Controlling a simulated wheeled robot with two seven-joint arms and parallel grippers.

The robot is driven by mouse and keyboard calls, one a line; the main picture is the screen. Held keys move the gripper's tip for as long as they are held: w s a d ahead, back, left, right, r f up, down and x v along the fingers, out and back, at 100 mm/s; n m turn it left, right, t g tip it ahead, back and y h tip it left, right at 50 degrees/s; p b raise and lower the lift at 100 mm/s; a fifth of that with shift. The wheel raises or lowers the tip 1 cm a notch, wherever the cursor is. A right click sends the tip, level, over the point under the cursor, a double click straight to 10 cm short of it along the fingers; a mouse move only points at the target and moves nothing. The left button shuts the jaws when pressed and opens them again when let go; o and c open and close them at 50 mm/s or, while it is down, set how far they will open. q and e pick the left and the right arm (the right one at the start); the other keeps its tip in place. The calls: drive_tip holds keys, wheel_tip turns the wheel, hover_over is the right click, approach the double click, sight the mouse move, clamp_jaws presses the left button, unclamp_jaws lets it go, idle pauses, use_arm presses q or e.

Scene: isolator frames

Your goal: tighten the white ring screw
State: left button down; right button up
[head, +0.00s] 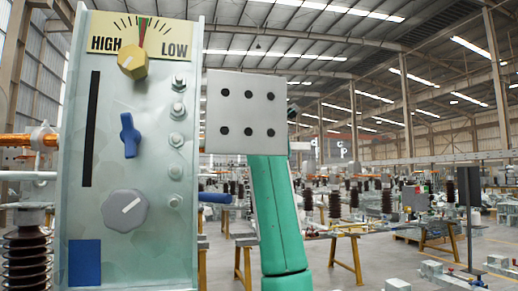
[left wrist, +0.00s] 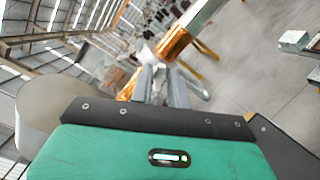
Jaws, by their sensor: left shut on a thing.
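In the left wrist view my left gripper (left wrist: 160,82) has its grey fingers close together, reaching up to a small pale piece, which looks like the white ring screw (left wrist: 147,53), between copper-coloured bars. The ring's shape and the exact contact are too small to make out. In the head view a pale ring-like fitting (head: 44,136) sits on a copper bar (head: 16,140) at the left edge; I cannot tell if it is the same screw. The left gripper's fingers do not show there. My right gripper is in neither view.
A tall grey control panel (head: 100,185) with a yellow knob, a blue switch and a grey dial fills the head view's left. A metal plate with several holes (head: 246,100) stands beside it. A ribbed brown insulator (head: 27,260) is at lower left. Yellow trestles (head: 345,255) stand behind.

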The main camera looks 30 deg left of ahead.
use_arm(q)
drive_tip(key=shift+f+m+b, duration=0.1)
drive_tip(key=shift+m+b, duration=0.3)
drive_tip(key=shift+m, duration=0.9)
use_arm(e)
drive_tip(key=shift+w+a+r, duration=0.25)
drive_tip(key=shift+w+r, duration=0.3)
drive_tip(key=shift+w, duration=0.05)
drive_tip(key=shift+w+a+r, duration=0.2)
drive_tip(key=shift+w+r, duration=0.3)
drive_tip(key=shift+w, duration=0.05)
use_arm(q)
drive_tip(key=c, duration=1.3)
unclamp_jaws()
drive_tip(key=shift+w, duration=0.1)
drive_tip(key=shift+c, duration=0.2)
drive_tip(key=shift+d, duration=0.1)
drive_tip(key=b+v, duration=0.2)
drive_tip(key=v, duration=0.5)
drive_tip(key=shift+s, duration=0.25)
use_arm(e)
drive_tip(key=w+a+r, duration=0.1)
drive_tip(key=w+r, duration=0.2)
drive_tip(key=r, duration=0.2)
